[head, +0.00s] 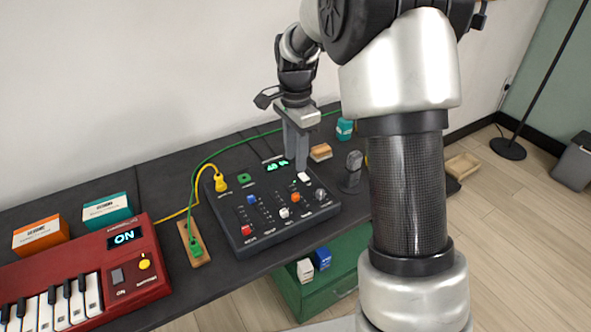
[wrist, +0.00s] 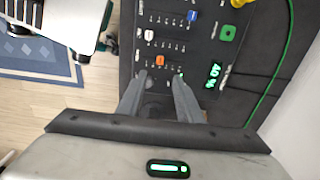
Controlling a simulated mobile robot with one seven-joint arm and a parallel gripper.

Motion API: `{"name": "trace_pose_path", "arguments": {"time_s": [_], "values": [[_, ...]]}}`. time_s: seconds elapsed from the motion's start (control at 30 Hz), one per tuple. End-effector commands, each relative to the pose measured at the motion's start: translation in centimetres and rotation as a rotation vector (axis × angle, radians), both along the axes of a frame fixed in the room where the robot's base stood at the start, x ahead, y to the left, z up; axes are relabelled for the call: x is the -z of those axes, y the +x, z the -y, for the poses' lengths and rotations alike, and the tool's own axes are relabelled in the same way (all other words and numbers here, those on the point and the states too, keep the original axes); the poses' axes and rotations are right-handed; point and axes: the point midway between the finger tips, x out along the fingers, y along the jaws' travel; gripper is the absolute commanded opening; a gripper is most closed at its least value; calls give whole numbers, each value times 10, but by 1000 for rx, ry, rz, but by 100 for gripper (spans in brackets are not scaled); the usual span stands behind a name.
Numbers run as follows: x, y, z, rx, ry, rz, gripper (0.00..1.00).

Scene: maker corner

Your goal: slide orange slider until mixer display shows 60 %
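The mixer (head: 262,229) is a dark panel on the bench with several coloured slider caps. The orange slider (head: 296,197) sits toward its right side; in the wrist view its orange cap (wrist: 160,61) lies just beyond the gap between my fingertips. The mixer display (wrist: 215,74) appears to read 40 % in green, turned sideways; it is partly behind my gripper in the head view. My gripper (head: 302,168) points down over the back right of the mixer, fingers apart with nothing between them. The fingers also show in the wrist view (wrist: 161,76). I cannot tell their exact height above the panel.
A blue slider (head: 250,199) and a white slider (head: 284,212) are left of the orange one. Yellow (head: 220,183) and green (head: 195,247) plugs with cables lie left. A red keyboard (head: 141,286) stands further left. A dark grey object (head: 353,170) stands right.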

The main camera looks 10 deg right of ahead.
Motion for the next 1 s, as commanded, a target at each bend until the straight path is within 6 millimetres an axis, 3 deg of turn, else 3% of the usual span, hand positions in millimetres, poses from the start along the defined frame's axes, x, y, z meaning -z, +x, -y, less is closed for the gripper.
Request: {"name": "trace_pose_path", "arguments": {"time_s": [0.1, 0.23, 0.77, 0.87, 1.0], "values": [[-25, 1, 0, 0, 0, 3, 33], [-39, 1, 0, -1, 0, 2, 33], [-53, -4, 0, -22, 0, 12, 33], [-73, -19, 0, -99, -2, 46, 33], [-116, -64, 0, -310, -21, 133, 33]]}}
